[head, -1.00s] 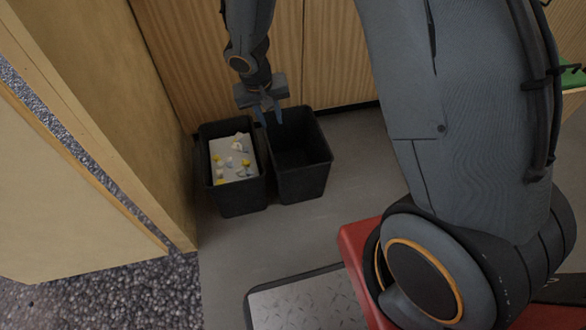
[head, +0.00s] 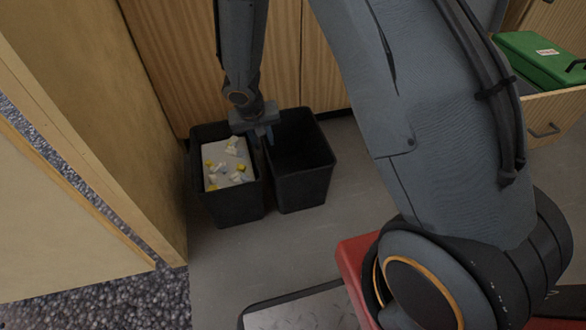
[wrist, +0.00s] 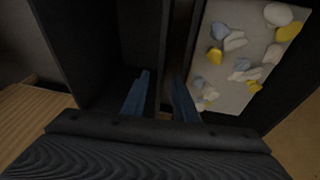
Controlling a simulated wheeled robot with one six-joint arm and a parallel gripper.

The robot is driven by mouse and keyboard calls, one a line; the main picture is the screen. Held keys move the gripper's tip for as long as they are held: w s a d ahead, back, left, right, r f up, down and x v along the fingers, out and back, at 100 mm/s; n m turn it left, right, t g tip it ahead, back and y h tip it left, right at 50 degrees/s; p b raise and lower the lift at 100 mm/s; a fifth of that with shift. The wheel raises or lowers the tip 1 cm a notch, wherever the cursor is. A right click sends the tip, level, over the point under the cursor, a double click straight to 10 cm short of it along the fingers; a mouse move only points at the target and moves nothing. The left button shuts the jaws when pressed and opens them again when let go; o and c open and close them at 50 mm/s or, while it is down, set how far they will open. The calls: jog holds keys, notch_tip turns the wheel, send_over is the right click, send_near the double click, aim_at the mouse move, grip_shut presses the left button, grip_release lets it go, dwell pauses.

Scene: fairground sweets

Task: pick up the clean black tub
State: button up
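The clean black tub (head: 302,190) stands on the floor by the wooden cabinet, upright, with an empty dark inside. In the wrist view the clean tub (wrist: 95,45) is on the left. Beside it stands a second black tub (head: 236,209), holding a pale mass with white, yellow and blue scraps; it also shows at the right of the wrist view (wrist: 289,92). My gripper (head: 260,138) points down over the neighbouring rims of the two tubs. In the wrist view its blue fingers (wrist: 163,78) are apart, one on each side of the clean tub's near wall. I cannot tell whether they touch it.
A wooden cabinet (head: 170,60) stands close behind the tubs and a wooden panel (head: 100,120) rises at their left. Grey floor (head: 225,270) is free in front. A green case (head: 535,60) lies on an open drawer at the right.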

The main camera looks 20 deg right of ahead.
jog(key=shift+b+x, duration=0.3)
jog(key=shift+x, duration=0.65)
jog(key=shift+r, duration=0.1)
grip_shut()
dwell(0.5)
